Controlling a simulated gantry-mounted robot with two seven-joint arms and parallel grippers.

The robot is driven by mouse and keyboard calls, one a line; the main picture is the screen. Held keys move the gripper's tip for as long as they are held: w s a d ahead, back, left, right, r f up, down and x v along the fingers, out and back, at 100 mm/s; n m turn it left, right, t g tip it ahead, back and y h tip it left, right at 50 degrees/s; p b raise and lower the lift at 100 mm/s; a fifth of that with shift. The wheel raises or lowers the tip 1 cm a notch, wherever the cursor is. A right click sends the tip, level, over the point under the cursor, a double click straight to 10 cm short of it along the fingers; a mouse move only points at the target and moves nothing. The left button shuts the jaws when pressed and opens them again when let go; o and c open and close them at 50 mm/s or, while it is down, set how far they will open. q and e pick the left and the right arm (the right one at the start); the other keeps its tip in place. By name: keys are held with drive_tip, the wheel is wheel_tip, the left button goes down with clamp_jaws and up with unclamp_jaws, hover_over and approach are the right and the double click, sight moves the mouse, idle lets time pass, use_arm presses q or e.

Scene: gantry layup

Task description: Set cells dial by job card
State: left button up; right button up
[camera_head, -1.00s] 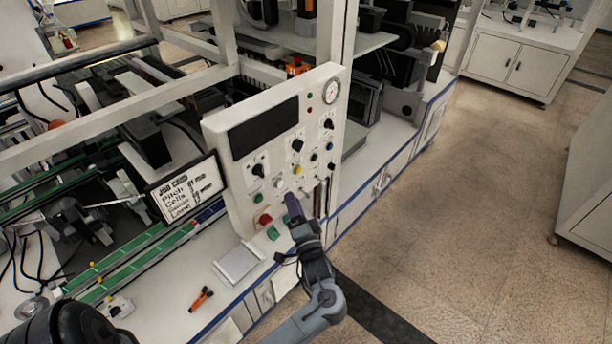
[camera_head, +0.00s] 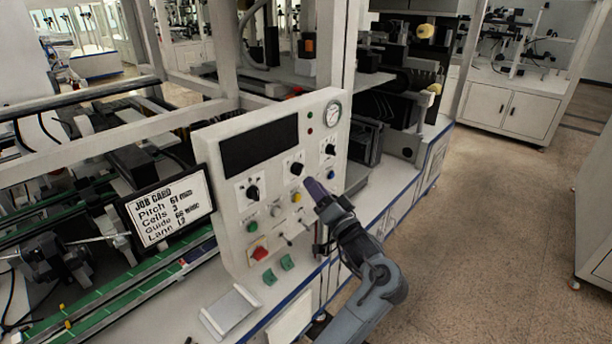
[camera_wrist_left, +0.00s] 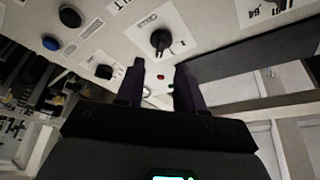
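The job card (camera_head: 168,212) stands left of the control panel (camera_head: 232,235) and reads Pitch 61, Cells 3, a Guide line and a Lane line; the last two are hard to read. Three black dials are on the panel: a left dial (camera_head: 252,192), a middle dial (camera_head: 296,168) and a right dial (camera_head: 331,150). Their labels are too small to read. My left gripper (camera_head: 311,185) is near the panel, just below the middle dial. In the left wrist view its fingers (camera_wrist_left: 158,88) are apart and empty, with a black dial (camera_wrist_left: 160,40) ahead of them, untouched. My right gripper is out of view.
The panel also carries a dark screen (camera_head: 260,146), a round gauge (camera_head: 333,112), a red button (camera_head: 259,253), a yellow button (camera_head: 297,198) and small toggle levers below. Green parts (camera_head: 287,262) and a pale tray (camera_head: 229,311) lie on the bench. Floor on the right is clear.

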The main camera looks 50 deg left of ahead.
sight(302, 170)
use_arm(q)
drive_tip(key=shift+x, duration=2.7)
clamp_jaws()
